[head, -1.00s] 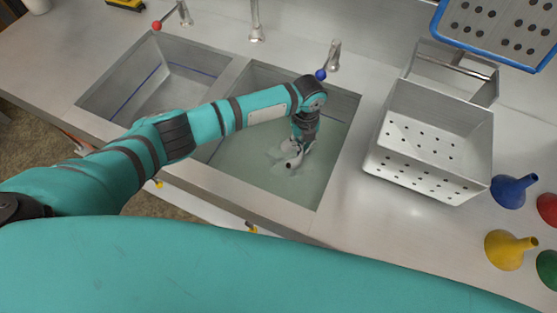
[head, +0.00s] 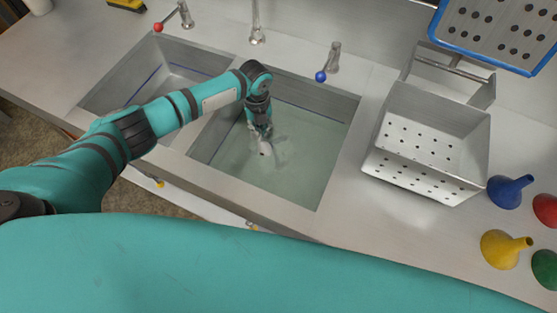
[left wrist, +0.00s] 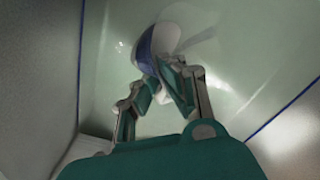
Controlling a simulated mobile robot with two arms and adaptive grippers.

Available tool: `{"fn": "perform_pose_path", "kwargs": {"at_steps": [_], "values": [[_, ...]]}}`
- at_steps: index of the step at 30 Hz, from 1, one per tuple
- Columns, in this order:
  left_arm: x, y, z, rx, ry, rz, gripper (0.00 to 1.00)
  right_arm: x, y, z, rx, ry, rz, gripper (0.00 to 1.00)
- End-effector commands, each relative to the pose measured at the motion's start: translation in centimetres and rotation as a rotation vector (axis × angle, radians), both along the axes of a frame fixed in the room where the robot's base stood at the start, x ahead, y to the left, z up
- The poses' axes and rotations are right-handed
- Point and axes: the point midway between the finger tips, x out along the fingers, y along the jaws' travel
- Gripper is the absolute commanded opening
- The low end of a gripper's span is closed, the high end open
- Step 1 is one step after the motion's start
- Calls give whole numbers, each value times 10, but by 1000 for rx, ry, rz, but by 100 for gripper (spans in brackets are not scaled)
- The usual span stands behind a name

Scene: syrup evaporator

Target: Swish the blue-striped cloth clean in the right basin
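The right basin (head: 341,150) holds greenish, clear water. My left gripper (head: 263,143) reaches down into its left part, near the dividing wall. In the left wrist view, the fingers of the left gripper (left wrist: 163,78) close on a whitish cloth (left wrist: 168,38) with a dark blue stripe. The cloth is bunched at the fingertips, and part of it shows between the fingers. In the head view only a small pale bit of cloth (head: 265,151) shows at the fingertips. The rest is hidden by the gripper or blurred by water. My right gripper is not in view.
The left basin (head: 185,52) lies beyond the divider. Taps with a red knob (head: 158,27) and a blue knob (head: 320,76) stand behind the basins. A perforated metal box (head: 430,140) and coloured funnels, including a yellow one (head: 502,249), stand on the right counter.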

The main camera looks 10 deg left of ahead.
Motion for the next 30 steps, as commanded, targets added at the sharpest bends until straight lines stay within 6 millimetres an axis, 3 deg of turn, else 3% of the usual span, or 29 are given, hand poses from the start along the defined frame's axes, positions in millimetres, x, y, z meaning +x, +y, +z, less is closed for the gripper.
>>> {"fn": "perform_pose_path", "kwargs": {"at_steps": [21,30], "values": [[-25,-127,0,-2,1,-2,0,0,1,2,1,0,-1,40],[-27,-137,1,0,0,0,0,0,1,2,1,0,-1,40]]}}
